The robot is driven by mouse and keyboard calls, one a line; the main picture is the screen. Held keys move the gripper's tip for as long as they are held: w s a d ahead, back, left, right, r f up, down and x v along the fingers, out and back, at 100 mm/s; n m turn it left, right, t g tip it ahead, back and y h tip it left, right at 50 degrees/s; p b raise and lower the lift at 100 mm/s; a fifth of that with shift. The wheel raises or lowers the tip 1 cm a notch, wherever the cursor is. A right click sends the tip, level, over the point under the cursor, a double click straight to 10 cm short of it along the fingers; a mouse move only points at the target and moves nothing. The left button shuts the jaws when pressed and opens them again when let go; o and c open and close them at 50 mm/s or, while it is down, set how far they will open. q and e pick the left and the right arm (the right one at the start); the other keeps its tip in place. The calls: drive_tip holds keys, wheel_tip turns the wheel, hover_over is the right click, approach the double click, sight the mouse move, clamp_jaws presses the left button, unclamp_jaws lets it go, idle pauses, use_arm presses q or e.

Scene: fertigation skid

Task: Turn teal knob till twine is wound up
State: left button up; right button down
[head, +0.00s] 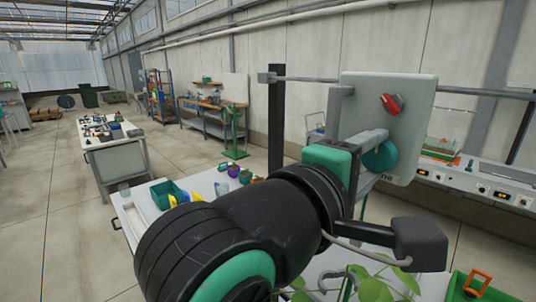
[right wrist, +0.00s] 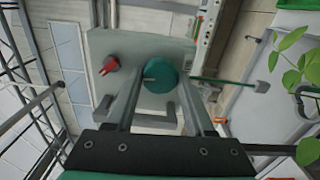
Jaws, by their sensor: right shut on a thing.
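The teal knob (head: 383,156) sits on the front of a pale grey panel (head: 420,85). In the right wrist view the round knob (right wrist: 160,78) shows with a small pale peg on its face. My right gripper (head: 375,155) is shut on the knob, with one grey finger on either side of it; the fingers also show in the right wrist view (right wrist: 158,82). A thin green strip (right wrist: 225,81) runs from beside the panel to a small grey block; I cannot tell whether it is the twine. My left gripper is not in view.
A red knob (head: 392,104) is on the same panel, above the teal one. Leafy plants (head: 375,285) stand below my right arm. A white table (head: 135,215) holds a green bin (head: 168,193) and small items. A control strip (head: 490,188) is at right.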

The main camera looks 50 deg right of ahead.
drive_tip(key=shift+m, duration=0.3)
drive_tip(key=shift+c, duration=1.4)
unclamp_jaws()
drive_tip(key=w+a+p, duration=0.1)
drive_tip(key=a, duration=1)
drive_tip(key=shift+w+a, duration=0.25)
drive_tip(key=shift+w, duration=0.1)
drive_tip(key=shift+d, duration=0.1)
